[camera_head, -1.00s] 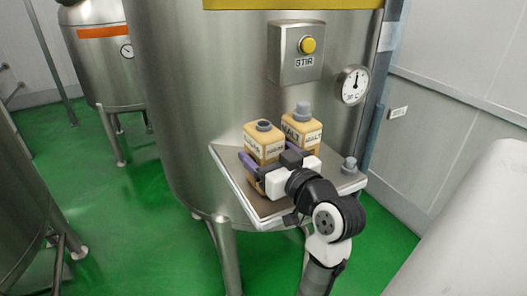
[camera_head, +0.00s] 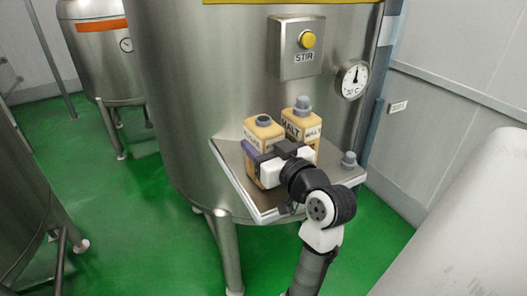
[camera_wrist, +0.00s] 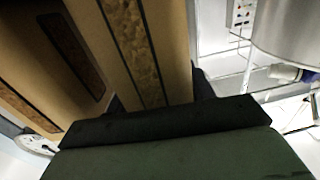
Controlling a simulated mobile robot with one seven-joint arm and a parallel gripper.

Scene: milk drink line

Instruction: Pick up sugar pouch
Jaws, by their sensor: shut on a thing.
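The other finger is mostly hidden. In the wrist view, tan pouch faces with brown textured panels (camera_wrist: 150,50) fill the upper left, close in front of the dark gripper body.
The malt pouch (camera_head: 302,122), with a grey cap, stands close at the right of the sugar pouch. A small grey knob-like piece (camera_head: 348,160) is at the shelf's right. The shelf (camera_head: 232,172) has a raised metal rim. The STIR box (camera_head: 297,45) and gauge (camera_head: 352,79) are above.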

